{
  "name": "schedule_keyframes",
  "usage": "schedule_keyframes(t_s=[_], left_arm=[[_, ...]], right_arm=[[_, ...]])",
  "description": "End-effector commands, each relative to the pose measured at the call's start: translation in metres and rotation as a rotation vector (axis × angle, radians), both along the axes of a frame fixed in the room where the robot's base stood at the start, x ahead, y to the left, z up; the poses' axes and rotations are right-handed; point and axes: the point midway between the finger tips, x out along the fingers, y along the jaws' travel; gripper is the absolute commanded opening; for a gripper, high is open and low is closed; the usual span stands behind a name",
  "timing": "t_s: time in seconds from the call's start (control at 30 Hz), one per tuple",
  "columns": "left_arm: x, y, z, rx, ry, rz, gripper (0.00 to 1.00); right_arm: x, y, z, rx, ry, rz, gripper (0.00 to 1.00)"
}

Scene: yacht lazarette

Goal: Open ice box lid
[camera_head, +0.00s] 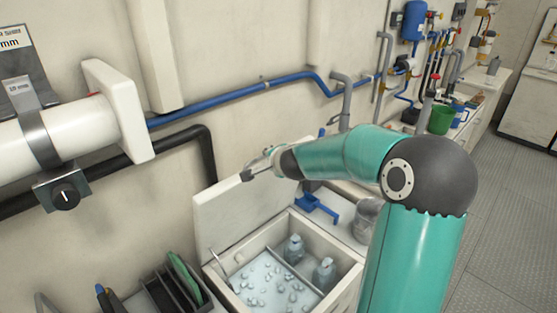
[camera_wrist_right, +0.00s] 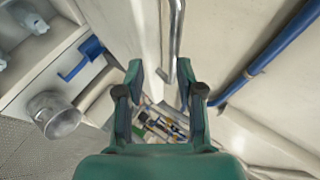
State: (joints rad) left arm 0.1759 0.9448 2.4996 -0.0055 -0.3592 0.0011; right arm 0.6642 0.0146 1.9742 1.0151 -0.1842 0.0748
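The white ice box (camera_head: 345,283) stands low against the wall, with ice and two bottles visible inside. Its lid (camera_head: 240,208) is raised and tilted up toward the wall at the back left. My right gripper (camera_head: 250,172) is at the lid's upper edge. In the right wrist view the fingers (camera_wrist_right: 160,72) are spread apart, with a pale panel edge, seemingly the lid (camera_wrist_right: 147,35), running between or just beyond them. I cannot tell whether they touch it. A thin stay (camera_head: 220,263) shows at the box's left side. My left gripper is out of view.
A blue pipe (camera_head: 240,94) and a black hose (camera_head: 205,150) run along the wall behind.

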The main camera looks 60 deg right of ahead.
Motion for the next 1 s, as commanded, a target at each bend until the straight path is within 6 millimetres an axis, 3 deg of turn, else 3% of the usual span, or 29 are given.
schedule_keyframes(t_s=[0.1, 0.43, 0.93, 1.0], left_arm=[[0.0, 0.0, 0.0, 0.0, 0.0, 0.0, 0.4], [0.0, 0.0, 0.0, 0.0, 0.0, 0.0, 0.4], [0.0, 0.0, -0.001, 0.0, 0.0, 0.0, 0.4], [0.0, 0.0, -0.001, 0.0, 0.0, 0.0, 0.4]], right_arm=[[-0.017, 0.015, 0.017, -0.003, -0.007, 0.0, 0.37], [-0.047, 0.041, 0.041, -0.004, -0.006, -0.001, 0.37], [-0.055, 0.048, 0.047, -0.003, -0.002, 0.0, 0.37], [-0.055, 0.048, 0.047, -0.004, -0.002, 0.0, 0.27]])
